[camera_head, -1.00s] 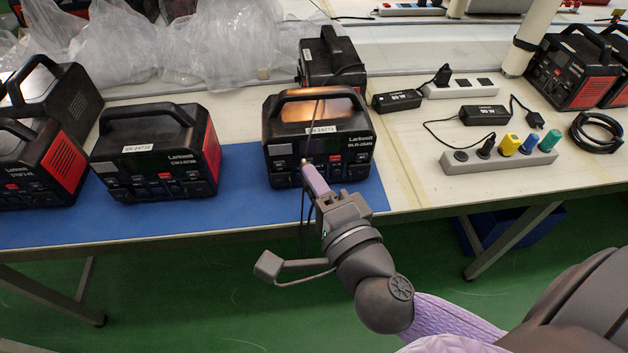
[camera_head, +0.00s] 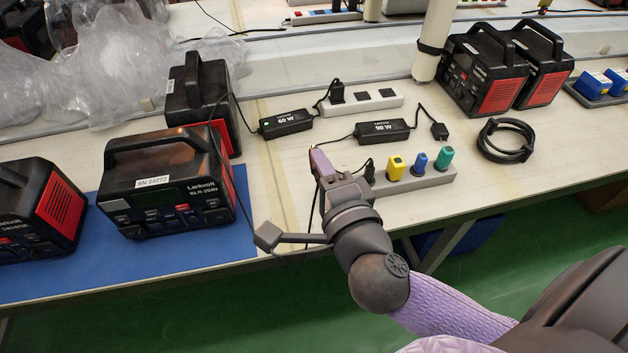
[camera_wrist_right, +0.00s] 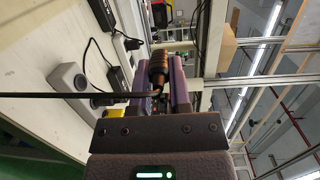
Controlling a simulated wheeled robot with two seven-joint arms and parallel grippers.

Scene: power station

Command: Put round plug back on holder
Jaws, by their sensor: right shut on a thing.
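My right gripper (camera_head: 316,156) is in the air at the left end of a grey strip (camera_head: 432,179) with yellow, blue and green plugs. Its jaws are shut on a round plug (camera_wrist_right: 158,68), dark with a brownish band, seen between the fingers in the right wrist view. The plug is mostly hidden in the head view. A thin black cable (camera_wrist_right: 60,95) runs left from it in the wrist view. The gripper hides the strip's left end in the head view. I cannot tell which thing is the holder. My left gripper is not in view.
A black power station (camera_head: 165,190) stands on the blue mat (camera_head: 205,253) to the left. Adapters (camera_head: 383,131) and another strip (camera_head: 360,104) lie behind my gripper. A coiled black cable (camera_head: 506,141) lies at right.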

